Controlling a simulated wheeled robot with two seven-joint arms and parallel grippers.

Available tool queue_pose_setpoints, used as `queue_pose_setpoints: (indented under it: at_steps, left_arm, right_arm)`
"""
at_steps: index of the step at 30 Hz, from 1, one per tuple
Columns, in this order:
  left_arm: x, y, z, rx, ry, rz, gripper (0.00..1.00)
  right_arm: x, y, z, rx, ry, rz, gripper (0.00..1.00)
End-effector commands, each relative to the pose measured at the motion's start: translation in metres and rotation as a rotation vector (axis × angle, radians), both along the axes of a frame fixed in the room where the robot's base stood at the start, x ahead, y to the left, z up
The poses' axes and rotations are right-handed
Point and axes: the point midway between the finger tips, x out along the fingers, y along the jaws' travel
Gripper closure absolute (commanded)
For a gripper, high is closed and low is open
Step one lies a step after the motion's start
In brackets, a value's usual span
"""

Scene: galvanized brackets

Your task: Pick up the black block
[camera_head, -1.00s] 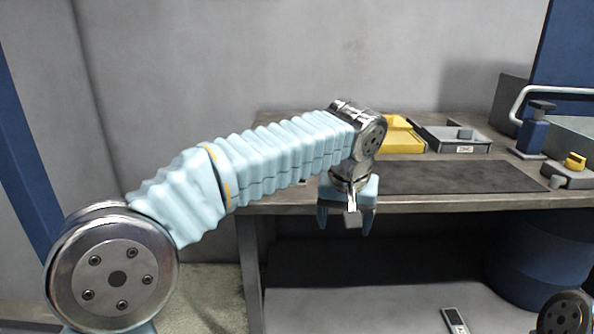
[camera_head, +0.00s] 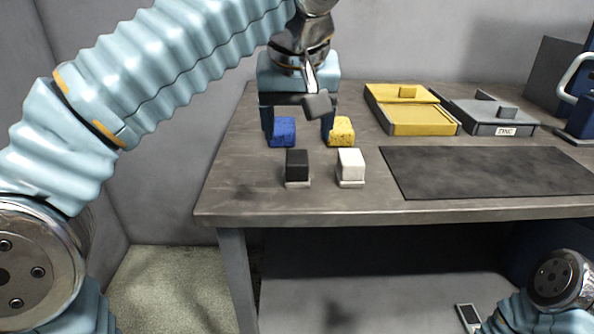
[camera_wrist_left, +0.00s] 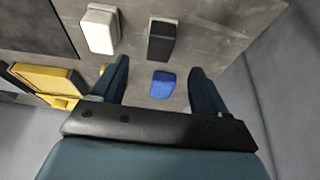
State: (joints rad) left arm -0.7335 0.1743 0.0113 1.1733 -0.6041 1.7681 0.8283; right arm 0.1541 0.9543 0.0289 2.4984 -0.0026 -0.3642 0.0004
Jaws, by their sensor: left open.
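The black block (camera_head: 297,166) stands upright on the grey table, near its front edge. In the left wrist view the black block (camera_wrist_left: 161,42) lies ahead of the fingertips. My left gripper (camera_head: 298,118) is open and empty, pointing down above the table, behind the black block in the head view. In the left wrist view its two fingers (camera_wrist_left: 160,68) are spread, with the blue block (camera_wrist_left: 162,84) showing between them. My right gripper is out of view; only a joint of that arm shows at the lower right.
A white block (camera_head: 351,166) stands right of the black one. The blue block (camera_head: 283,131) and a yellow block (camera_head: 341,131) sit behind. A dark mat (camera_head: 480,172), yellow box (camera_head: 421,121) and grey tray (camera_head: 487,117) are farther right. The table's left front is clear.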

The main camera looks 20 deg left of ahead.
Motion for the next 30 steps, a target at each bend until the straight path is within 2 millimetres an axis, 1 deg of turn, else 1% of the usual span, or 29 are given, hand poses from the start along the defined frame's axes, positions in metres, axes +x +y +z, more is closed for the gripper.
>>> queue_pose_setpoints:
  at_steps: [1, 3, 10, 15, 17, 21, 26, 27, 30]
  left_arm:
    - [0.003, 0.002, -0.013, 0.001, 0.001, 0.0, 0.26]
    - [0.008, 0.002, -0.023, 0.001, 0.0, 0.0, 0.26]
    - [0.016, 0.005, -0.041, 0.001, 0.001, 0.0, 0.26]
    - [0.025, 0.008, -0.067, 0.0, 0.001, -0.001, 0.26]
    - [0.028, 0.008, -0.074, 0.001, 0.001, -0.001, 0.26]
    - [0.031, 0.009, -0.081, -0.001, 0.0, -0.001, 0.26]
    - [0.032, 0.009, -0.081, -0.001, 0.0, -0.001, 0.26]
    - [0.032, 0.009, -0.08, -0.001, 0.0, -0.001, 0.29]
    - [0.032, 0.009, -0.08, -0.001, 0.0, -0.001, 0.44]
  right_arm:
    - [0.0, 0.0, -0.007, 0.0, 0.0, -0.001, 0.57]
    - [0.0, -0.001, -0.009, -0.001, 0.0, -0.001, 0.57]
    - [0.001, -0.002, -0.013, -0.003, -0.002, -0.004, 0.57]
    - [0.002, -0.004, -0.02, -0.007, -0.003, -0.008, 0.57]
    - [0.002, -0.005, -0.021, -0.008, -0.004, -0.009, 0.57]
    - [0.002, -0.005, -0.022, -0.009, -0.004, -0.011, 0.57]
    - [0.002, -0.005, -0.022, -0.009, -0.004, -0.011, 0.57]
    - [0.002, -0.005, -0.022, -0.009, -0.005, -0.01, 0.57]
    - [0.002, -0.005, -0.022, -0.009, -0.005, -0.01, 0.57]
